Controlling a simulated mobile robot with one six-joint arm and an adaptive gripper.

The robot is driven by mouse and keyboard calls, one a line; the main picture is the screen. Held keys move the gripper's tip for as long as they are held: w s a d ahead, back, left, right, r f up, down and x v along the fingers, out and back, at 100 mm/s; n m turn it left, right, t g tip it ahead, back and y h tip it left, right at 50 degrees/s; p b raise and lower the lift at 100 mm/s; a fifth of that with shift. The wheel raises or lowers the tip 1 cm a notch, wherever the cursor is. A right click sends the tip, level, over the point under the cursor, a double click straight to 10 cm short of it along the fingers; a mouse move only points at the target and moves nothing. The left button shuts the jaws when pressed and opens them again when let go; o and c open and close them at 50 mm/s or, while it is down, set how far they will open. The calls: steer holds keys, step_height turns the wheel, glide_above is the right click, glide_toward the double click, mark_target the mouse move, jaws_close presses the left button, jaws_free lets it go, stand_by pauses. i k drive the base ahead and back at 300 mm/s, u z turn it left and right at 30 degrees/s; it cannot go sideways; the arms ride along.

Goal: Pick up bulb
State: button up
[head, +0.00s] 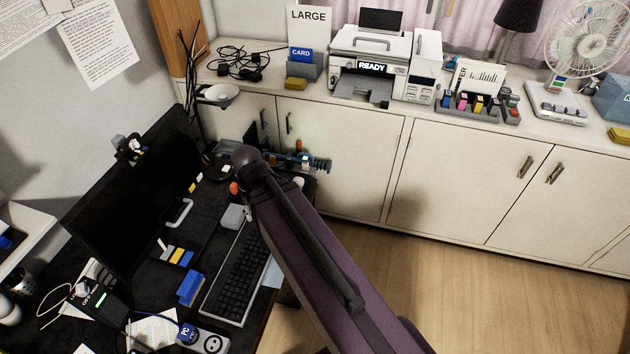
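I cannot make out the bulb for certain. A small pale rounded object (298,183) on the far right corner of the black desk, beside my arm, may be it, but it is too small to tell. My arm rises from the bottom right across the desk edge to a dark joint at the keyboard's far end. What looks like my gripper (322,165) is a small dark end beyond that joint, over the desk's far right corner. Its fingers are too small to read, and I cannot tell whether it touches anything.
The desk holds a dark monitor (130,200), a keyboard (238,275), a blue block (191,289) and a white socket block (207,343). Behind stands a white cabinet (340,150) with a printer (370,60), pen tray (475,113) and fan (585,40) on top. The wooden floor (480,300) is clear.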

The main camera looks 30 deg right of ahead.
mark_target(301, 180)
steer(key=z, duration=1)
steer(key=k, duration=0.8)
steer(key=u, duration=0.65)
steer(key=i, duration=1.05)
steer(key=z, duration=0.1)
